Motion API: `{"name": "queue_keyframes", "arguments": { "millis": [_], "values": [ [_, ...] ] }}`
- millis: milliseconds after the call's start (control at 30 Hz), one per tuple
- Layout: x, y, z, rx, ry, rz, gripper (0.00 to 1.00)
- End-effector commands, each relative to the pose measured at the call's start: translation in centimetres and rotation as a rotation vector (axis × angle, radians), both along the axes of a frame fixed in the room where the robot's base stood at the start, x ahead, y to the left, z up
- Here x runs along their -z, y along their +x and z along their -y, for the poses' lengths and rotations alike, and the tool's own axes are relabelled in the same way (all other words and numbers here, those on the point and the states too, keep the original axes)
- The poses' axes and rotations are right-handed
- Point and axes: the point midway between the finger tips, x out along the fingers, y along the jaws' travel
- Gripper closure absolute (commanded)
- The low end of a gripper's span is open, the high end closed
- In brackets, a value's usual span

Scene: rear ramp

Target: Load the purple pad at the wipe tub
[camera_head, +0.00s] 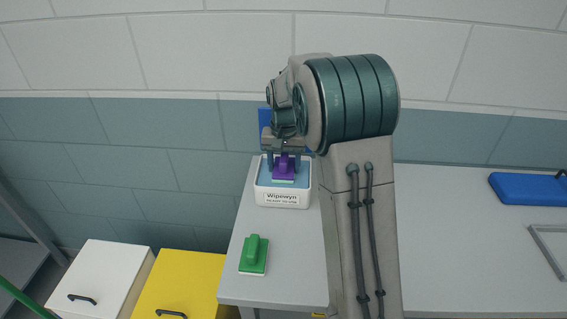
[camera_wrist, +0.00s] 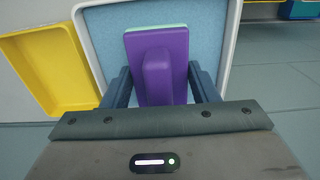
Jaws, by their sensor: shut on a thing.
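The purple pad (camera_head: 284,168) is at the wipe tub (camera_head: 283,198), a white box with a pale blue inside and a "Wipewyn" label. My gripper (camera_head: 284,163) is shut on the pad's raised handle and points down over the tub. In the wrist view the purple pad (camera_wrist: 171,52) sits between my two dark fingers (camera_wrist: 160,88), with a pale green edge along its far side. The tub (camera_wrist: 233,35) frames it there. I cannot tell whether the pad touches the blue surface in the tub.
A green pad (camera_head: 254,254) lies on the grey table (camera_head: 275,272) in front of the tub. White (camera_head: 103,277) and yellow (camera_head: 188,280) boxes stand at the left. A blue block (camera_head: 528,188) and a grey frame (camera_head: 546,246) are at the right. A wall stands behind.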

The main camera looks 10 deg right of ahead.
Motion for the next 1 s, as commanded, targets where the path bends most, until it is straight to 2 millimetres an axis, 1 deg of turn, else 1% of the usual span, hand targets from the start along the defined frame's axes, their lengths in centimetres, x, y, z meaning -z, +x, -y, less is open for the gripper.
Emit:
{"name": "queue_keyframes", "arguments": {
  "millis": [233, 367, 1000],
  "values": [
    [0.2, -0.1, 0.0, 0.0, 0.0, -0.004, 0.64],
    [0.0, -0.1, 0.0, 0.0, 0.0, -0.004, 0.64],
    [-5.1, 0.0, 0.0, 0.0, -0.001, -0.001, 0.64]
  ]
}}
